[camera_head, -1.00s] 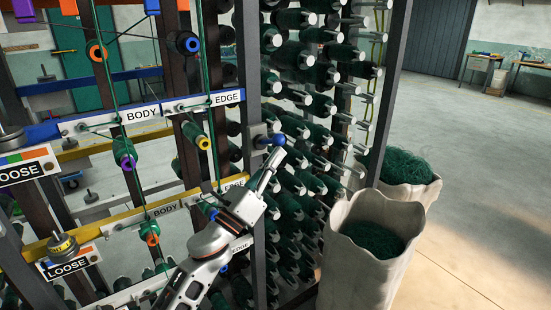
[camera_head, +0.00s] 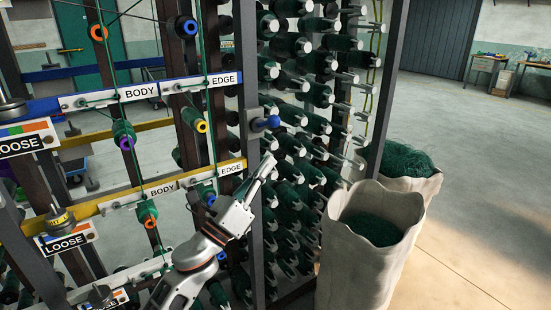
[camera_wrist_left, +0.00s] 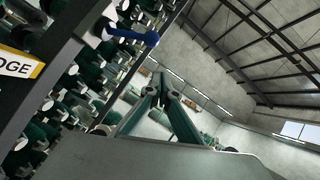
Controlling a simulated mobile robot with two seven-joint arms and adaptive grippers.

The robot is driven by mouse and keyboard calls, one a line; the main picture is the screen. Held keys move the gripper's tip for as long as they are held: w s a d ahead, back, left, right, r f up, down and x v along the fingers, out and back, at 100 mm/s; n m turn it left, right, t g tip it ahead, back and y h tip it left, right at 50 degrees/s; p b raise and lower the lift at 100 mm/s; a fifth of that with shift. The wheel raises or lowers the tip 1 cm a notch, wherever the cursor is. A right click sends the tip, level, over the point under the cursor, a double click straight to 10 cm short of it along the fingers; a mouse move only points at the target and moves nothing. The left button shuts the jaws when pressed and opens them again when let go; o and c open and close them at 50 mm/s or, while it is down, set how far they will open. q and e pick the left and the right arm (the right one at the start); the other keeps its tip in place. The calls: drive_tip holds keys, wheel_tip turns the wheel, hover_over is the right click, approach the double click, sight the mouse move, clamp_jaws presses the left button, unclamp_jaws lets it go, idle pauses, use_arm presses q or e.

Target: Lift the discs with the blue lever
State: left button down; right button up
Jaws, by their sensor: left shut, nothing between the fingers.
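The blue lever (camera_head: 265,123), with a round blue knob, sticks out from the dark rack post at the right end of the blue bar. It also shows at the upper left of the left wrist view (camera_wrist_left: 130,34). My left gripper (camera_head: 268,164) is below the lever, shut and empty, with a visible gap between them. Its fingers meet in the left wrist view (camera_wrist_left: 160,92), below and right of the lever. Dark discs (camera_head: 12,109) sit on the blue bar at the left edge, partly cut off. Other discs (camera_head: 60,219) sit on the yellow bar below. My right gripper is out of view.
The dark post (camera_head: 248,90) stands beside my left gripper. Behind it, a rack of green thread spools (camera_head: 300,90) fills the space. Two pale sacks (camera_head: 360,265) of green material stand at the right. Open floor (camera_head: 480,190) lies beyond them.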

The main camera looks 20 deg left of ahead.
use_arm(q)
drive_tip(key=b+v, duration=0.1)
drive_tip(key=v, duration=0.5)
drive_tip(key=shift+s, duration=0.15)
drive_tip(key=shift+d+r, duration=0.1)
drive_tip(key=s+f+n+g+y, duration=0.3)
drive_tip(key=f+n, duration=0.7)
drive_tip(key=f, duration=0.3)
drive_tip(key=s+f+n+g+y, duration=0.2)
drive_tip(key=s+f+n+y, duration=0.15)
drive_tip(key=f+n, duration=0.85)
drive_tip(key=s+d+f+n+g, duration=0.1)
drive_tip(key=s+f+n+g, duration=0.2)
drive_tip(key=s+f, duration=0.5)
drive_tip(key=s+d+f+n+g, duration=0.1)
drive_tip(key=s+f+n+g, duration=0.2)
drive_tip(key=f, duration=0.9)
drive_tip(key=s+n, duration=0.2)
drive_tip(key=s, duration=0.2)
drive_tip(key=shift+s+d+n+g+p, duration=0.3)
drive_tip(key=shift+s+d+n+g, duration=0.05)
drive_tip(key=shift+s+n+g, duration=0.05)
